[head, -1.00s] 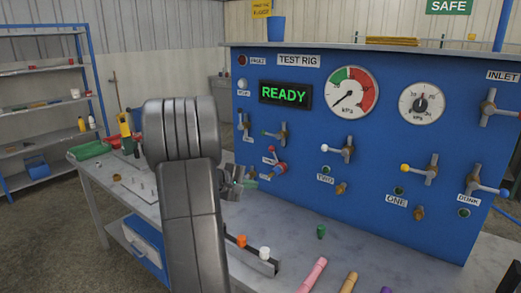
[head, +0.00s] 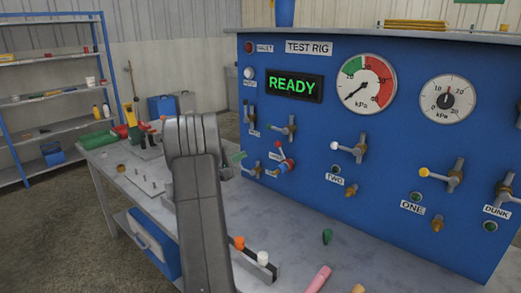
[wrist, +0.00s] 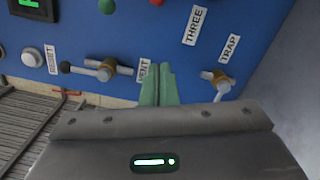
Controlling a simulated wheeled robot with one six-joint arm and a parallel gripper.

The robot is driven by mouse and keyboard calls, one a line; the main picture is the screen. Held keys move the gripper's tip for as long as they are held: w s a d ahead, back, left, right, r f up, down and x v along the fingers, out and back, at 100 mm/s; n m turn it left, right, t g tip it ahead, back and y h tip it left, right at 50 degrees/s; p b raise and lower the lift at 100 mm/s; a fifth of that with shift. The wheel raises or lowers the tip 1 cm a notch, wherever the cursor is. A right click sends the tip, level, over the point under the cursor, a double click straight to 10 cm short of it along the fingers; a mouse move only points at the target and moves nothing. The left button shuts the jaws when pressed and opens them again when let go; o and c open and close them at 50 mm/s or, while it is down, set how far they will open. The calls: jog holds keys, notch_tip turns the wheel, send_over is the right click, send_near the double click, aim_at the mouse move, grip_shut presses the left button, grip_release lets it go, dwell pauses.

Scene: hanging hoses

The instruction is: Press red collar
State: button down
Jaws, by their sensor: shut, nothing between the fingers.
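A small red part (head: 286,165), which looks like the red collar, sits on the lower left of the blue test rig panel (head: 390,140) in the head view. In the wrist view only a sliver of something red (wrist: 157,3) shows at the top edge; I cannot tell if it is the same part. My gripper (wrist: 158,85) has green fingers that are shut and empty, in front of the panel between the VENT and TRAP labels. In the head view the gripper (head: 241,160) is partly hidden by my arm, left of the red part. Contact cannot be told.
A black-knobbed valve (wrist: 100,69) and a grey-handled valve (wrist: 217,81) flank the fingers in the wrist view.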

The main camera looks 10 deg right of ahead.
aim_at(281, 150)
jog(key=w+d+r+p, duration=0.1)
jog(key=w+d+p, duration=0.2)
jog(key=d, duration=0.8)
jog(key=shift+r+p, duration=0.15)
jog(key=shift+p, duration=0.35)
jog(key=shift+b, duration=0.65)
